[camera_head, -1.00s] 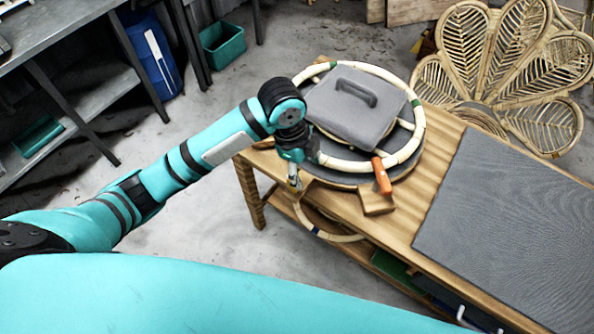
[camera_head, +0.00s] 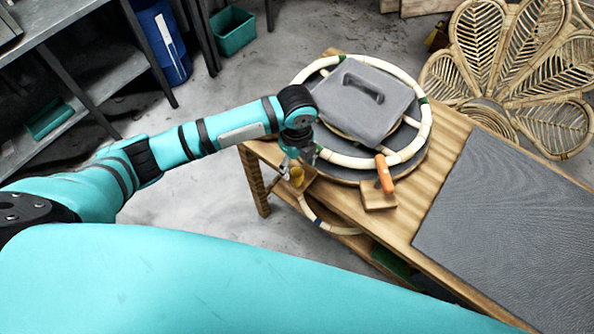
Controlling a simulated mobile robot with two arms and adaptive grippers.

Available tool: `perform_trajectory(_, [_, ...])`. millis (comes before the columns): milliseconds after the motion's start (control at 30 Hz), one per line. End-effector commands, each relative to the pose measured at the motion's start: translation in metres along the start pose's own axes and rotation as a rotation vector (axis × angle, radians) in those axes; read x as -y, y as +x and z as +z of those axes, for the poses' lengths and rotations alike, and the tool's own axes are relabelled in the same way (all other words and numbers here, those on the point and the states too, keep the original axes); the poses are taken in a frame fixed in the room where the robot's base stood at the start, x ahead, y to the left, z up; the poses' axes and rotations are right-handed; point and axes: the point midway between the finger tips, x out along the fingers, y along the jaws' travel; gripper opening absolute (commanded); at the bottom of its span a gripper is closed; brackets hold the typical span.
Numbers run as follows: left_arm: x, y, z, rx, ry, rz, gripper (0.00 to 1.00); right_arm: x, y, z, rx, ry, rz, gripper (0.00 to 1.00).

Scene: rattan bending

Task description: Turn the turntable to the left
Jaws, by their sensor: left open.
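The turntable (camera_head: 408,167) is a dark round disc on the far end of the wooden bench. A pale rattan ring (camera_head: 357,161) with green bands lies on it, around a grey square block (camera_head: 360,112) with a handle on top. My left gripper (camera_head: 294,171) is at the turntable's near left edge, pointing down and open. The wrist hides part of the ring and disc edge. My right gripper is out of view.
A wooden block (camera_head: 379,197) with an orange handle (camera_head: 384,174) stands at the turntable's front edge. A grey mat (camera_head: 510,225) covers the bench to the right. Rattan petal-shaped work (camera_head: 500,60) stands behind. Open floor lies left of the bench.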

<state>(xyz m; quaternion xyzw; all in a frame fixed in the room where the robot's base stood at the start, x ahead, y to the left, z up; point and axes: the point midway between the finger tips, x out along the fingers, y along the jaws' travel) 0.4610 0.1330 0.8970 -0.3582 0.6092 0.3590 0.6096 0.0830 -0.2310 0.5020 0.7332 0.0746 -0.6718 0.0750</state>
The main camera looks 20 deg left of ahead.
Motion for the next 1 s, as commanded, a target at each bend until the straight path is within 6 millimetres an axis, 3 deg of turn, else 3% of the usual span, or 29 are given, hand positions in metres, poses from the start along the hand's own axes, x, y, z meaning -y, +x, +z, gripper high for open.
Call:
perform_trajectory(100, [-0.001, 0.023, -0.001, -0.002, -0.002, 0.003, 0.59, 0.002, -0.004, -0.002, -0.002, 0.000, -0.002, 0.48])
perform_trajectory(300, [0.000, 0.048, -0.001, -0.001, -0.001, 0.001, 0.59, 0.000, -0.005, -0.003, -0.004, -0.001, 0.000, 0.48])
perform_trajectory(700, [0.000, 0.055, -0.001, 0.000, 0.000, -0.001, 0.59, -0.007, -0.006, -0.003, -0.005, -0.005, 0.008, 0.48])
perform_trajectory(1000, [0.000, 0.055, 0.000, 0.000, -0.001, -0.001, 0.20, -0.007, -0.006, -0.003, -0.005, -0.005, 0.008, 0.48])
